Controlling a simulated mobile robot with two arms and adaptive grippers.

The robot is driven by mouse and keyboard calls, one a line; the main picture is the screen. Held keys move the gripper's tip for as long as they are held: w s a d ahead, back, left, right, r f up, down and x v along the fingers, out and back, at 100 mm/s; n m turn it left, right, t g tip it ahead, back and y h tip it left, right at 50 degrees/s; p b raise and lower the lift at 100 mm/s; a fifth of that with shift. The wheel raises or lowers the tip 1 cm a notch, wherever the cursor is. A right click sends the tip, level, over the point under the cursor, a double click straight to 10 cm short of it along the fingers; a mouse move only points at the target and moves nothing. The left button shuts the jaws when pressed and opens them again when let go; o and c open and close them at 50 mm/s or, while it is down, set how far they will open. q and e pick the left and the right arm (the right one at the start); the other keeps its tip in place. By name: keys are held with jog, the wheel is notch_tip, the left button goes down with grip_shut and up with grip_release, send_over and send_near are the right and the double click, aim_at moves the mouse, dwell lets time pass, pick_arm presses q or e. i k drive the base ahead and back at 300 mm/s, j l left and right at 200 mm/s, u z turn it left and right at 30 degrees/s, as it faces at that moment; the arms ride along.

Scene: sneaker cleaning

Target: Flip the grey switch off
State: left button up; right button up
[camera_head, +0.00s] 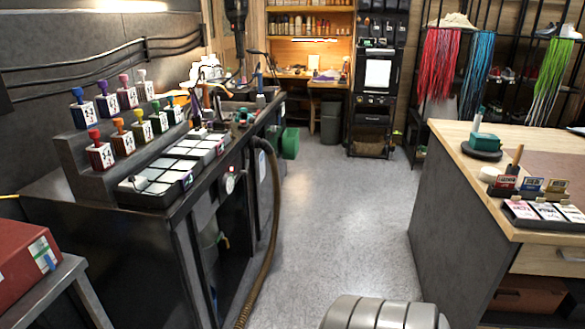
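I cannot make out a grey switch in the head view. Neither of my grippers shows in the head view.
Stamps with coloured handles (101,150) and pale pads (185,160) stand on the left bench. A brown hose (270,220) hangs down its front. A wood-topped counter (455,140) is on the right. The grey floor (330,215) between them is clear.

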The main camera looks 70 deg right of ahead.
aim_at(247, 162)
jog(key=z, duration=1.75)
jog(key=i+l, duration=0.55)
jog(key=i, duration=0.15)
jog(key=i+l, duration=1.1)
jog(key=i, duration=0.25)
jog(key=i+l, duration=0.55)
jog(key=i+l+z, duration=0.05)
jog(key=i, duration=0.05)
